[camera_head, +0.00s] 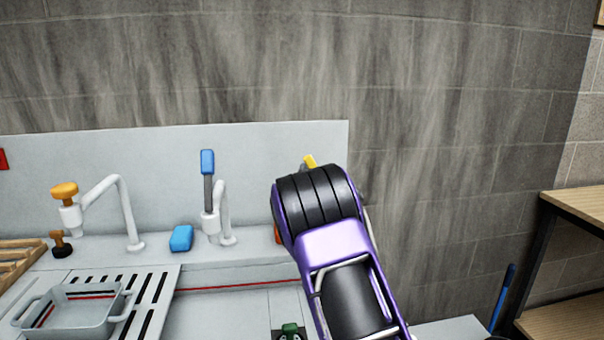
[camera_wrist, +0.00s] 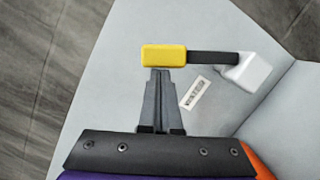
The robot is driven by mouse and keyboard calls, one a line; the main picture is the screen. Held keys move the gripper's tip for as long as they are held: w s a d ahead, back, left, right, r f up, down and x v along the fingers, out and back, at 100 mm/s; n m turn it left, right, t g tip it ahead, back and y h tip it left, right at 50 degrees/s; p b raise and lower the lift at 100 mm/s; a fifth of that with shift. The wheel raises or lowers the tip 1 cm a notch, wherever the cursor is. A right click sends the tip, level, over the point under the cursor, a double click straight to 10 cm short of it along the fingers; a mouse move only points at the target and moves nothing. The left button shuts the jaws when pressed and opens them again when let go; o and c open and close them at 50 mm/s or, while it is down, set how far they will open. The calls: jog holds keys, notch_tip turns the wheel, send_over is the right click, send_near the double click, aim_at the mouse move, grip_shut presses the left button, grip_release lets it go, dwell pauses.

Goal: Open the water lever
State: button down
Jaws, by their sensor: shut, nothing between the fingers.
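A lever with a yellow grip (camera_wrist: 164,54) and a dark stem (camera_wrist: 212,58) lies across the upper wrist view, joined at its right end to a white mount (camera_wrist: 249,72). In the head view only a small piece of the yellow grip (camera_head: 310,161) shows behind my arm, near the panel's right edge. My gripper (camera_wrist: 161,71) is shut and empty. Its fingertips are at the lower edge of the yellow grip in the wrist view; I cannot tell whether they touch it. My arm hides the gripper and most of this lever in the head view.
A white tap with a blue-tipped lever (camera_head: 207,163) and another with an orange knob (camera_head: 64,189) stand along the sink. A blue sponge (camera_head: 181,238) lies between them. A grey basin (camera_head: 72,309) sits at lower left. Wooden shelves (camera_head: 575,212) stand at right.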

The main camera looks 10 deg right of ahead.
aim_at(313, 161)
jog(key=shift+d+r+m, duration=0.2)
jog(key=shift+r+m, duration=0.05)
jog(key=shift+m, duration=0.05)
jog(key=shift+d+r+m+g, duration=0.3)
jog(key=shift+d+r+m, duration=0.1)
jog(key=shift+m, duration=0.3)
jog(key=shift+d+r+m, duration=0.5)
jog(key=shift+d+m, duration=0.3)
jog(key=shift+m, duration=0.4)
jog(key=shift+d+r+m+g, duration=0.2)
jog(key=shift+d+m+g, duration=0.1)
jog(key=shift+d+m, duration=0.45)
jog(key=shift+d+r+m+g, duration=0.15)
jog(key=shift+d+m+g, duration=0.15)
jog(key=shift+d+m, duration=0.45)
jog(key=shift+d, duration=0.2)
